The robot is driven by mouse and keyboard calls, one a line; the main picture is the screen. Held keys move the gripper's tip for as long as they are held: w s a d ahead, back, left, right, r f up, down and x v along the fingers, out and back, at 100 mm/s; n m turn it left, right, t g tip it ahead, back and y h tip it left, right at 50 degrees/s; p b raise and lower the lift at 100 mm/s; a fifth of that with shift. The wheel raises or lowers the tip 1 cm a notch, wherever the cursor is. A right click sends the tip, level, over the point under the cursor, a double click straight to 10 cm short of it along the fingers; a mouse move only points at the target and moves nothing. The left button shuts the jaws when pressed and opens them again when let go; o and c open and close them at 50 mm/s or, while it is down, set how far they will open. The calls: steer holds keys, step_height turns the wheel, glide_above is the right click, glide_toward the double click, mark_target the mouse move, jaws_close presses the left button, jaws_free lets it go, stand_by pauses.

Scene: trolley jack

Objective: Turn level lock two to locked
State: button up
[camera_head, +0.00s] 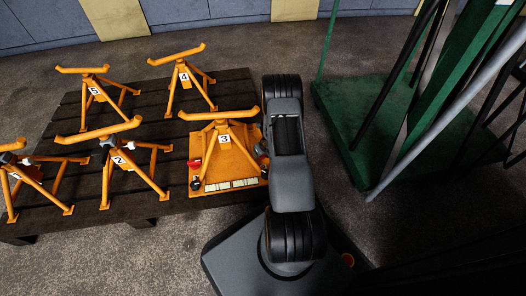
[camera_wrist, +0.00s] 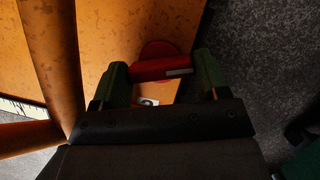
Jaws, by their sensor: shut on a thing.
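In the wrist view, a red lever (camera_wrist: 150,71) with a pale strip on its side lies across between my gripper's (camera_wrist: 162,75) green fingers, which are shut on it. The lever sits at a round red base (camera_wrist: 159,49) on an orange surface. A small white tag (camera_wrist: 148,102) lies below the lever; its mark is too dark to read. In the head view, my gripper (camera_head: 262,156) is at the right edge of the orange plate (camera_head: 238,170) under stand 3 (camera_head: 224,138), and my arm hides much of that spot. Another red part (camera_head: 195,163) sits at the plate's left edge.
Stand 2 (camera_head: 121,161), stand 4 (camera_head: 183,76) and stand 5 (camera_head: 95,91) stand on the dark slatted pallet (camera_head: 63,115). A black knob (camera_head: 195,184) is at the plate's left front. A green trolley (camera_head: 350,115) with poles stands right of my arm, with bare floor between.

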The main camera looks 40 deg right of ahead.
steer(key=shift+s, duration=0.1)
steer(key=o, duration=0.7)
steer(key=shift+c, duration=0.2)
steer(key=shift+a+p, duration=0.1)
steer(key=shift+p, duration=0.2)
